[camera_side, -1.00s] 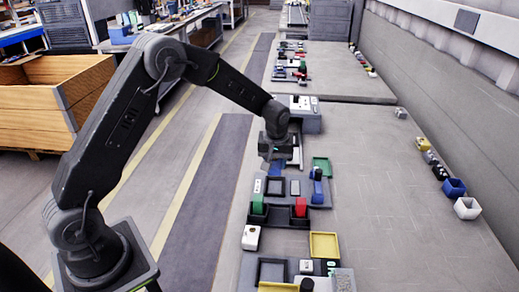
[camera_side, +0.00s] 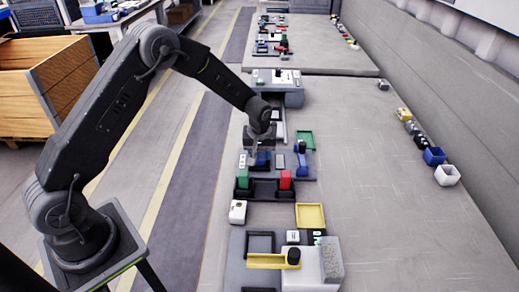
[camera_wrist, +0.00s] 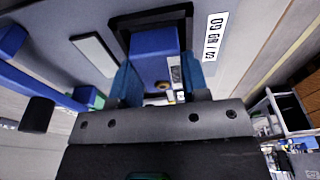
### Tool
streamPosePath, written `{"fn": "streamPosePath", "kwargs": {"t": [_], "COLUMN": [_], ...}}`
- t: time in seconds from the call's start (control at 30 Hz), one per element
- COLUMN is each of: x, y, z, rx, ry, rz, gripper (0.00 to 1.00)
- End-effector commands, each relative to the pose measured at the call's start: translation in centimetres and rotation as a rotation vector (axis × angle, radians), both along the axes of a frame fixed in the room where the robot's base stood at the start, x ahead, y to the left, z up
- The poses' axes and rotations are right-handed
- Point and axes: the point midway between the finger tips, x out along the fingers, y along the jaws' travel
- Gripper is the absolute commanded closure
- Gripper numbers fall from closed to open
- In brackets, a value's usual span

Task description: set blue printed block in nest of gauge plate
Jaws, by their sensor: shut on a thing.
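The blue printed block (camera_wrist: 155,55) is between the two fingers of my gripper (camera_wrist: 160,85) in the wrist view. In the side view the block (camera_side: 262,159) shows just below my gripper (camera_side: 261,147). My gripper is shut on it. The gauge plate (camera_wrist: 62,20) is grey with a white label. Its nest (camera_wrist: 122,38), a dark square frame, shows around the block's far end in the wrist view. The block is at the nest, but I cannot tell whether it rests on the floor of it. In the side view the block and gripper hide much of the nest.
A blue bar with a dark knob (camera_side: 301,147) stands on the plate right of the gripper. A green tray (camera_side: 305,140) lies behind it. The bench's right side is mostly clear.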

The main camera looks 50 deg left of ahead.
Motion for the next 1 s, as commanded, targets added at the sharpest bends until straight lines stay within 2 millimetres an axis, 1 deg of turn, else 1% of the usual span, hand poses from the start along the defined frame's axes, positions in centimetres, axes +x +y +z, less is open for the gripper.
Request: {"fn": "streamPosePath", "kwargs": {"t": [0.27, 0.3, 0.6, 0.87, 0.97, 1.0], "x": [0.0, 0.0, 0.0, 0.0, -0.1, -0.1], "y": [0.0, 0.0, 0.0, 0.0, -0.1, -0.2], "z": [-0.1, -0.1, -0.1, 0.1, 0.9, 1.4], "rx": [0.000, 0.000, 0.000, 0.000, 0.000, 0.000], "ry": [0.000, 0.000, 0.000, 0.000, 0.000, -0.001], "rz": [0.000, 0.000, 0.000, 0.000, 0.000, 0.000], "gripper": [0.83, 0.56, 0.28, 0.28, 0.28, 0.28]}}
